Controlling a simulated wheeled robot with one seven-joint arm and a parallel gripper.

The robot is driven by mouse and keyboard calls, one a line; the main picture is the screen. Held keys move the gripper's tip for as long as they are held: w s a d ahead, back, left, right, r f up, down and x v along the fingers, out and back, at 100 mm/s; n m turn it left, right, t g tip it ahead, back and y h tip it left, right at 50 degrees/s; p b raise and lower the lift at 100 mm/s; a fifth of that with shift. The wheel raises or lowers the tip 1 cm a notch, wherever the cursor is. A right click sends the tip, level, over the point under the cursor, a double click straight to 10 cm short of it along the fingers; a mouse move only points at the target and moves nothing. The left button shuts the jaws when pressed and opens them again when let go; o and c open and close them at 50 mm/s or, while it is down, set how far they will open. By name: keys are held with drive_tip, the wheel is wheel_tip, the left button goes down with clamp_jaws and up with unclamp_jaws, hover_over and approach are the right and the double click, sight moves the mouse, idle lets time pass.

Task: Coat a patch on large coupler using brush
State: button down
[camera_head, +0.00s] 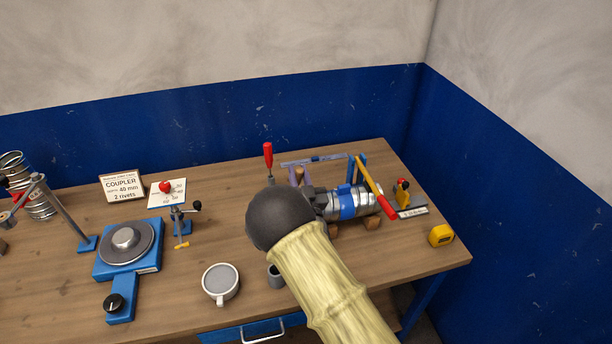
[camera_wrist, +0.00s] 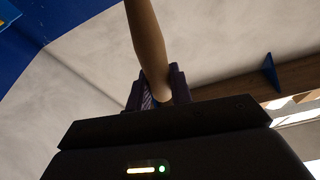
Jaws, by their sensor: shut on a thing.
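A silver cylinder with a blue band (camera_head: 348,203), seemingly the large coupler, lies on its side on wooden blocks at the right of the bench. Its left end is partly hidden by my arm. My gripper (camera_head: 299,177) is just left of it in the head view, with purple fingers upright. In the wrist view my gripper (camera_wrist: 157,88) is shut on a tan rounded handle (camera_wrist: 148,45), likely the brush's. The handle runs up out of the picture and the bristles are not in view. I cannot tell whether the brush touches the cylinder.
A white mug with grey contents (camera_head: 220,284) and a small grey cup (camera_head: 275,277) stand near the front edge. A blue turntable (camera_head: 126,262) is at left. A red-handled tool (camera_head: 268,156), a red-and-yellow-handled tool (camera_head: 374,187) and a yellow tape measure (camera_head: 441,235) surround the cylinder.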

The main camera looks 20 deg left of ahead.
drive_tip(key=shift+a, duration=0.25)
drive_tip(key=shift+d, duration=0.3)
drive_tip(key=shift+s+a+f+b, duration=0.15)
drive_tip(key=shift+s+a+b, duration=0.2)
drive_tip(key=shift+b, duration=0.2)
drive_tip(key=shift+w, duration=0.1)
drive_tip(key=shift+w+d, duration=0.1)
drive_tip(key=shift+d, duration=0.1)
drive_tip(key=w+d, duration=0.1)
drive_tip(key=w+d+b, duration=0.1)
drive_tip(key=d, duration=0.1)
drive_tip(key=shift+d, duration=0.15)
drive_tip(key=shift+b, duration=0.35)
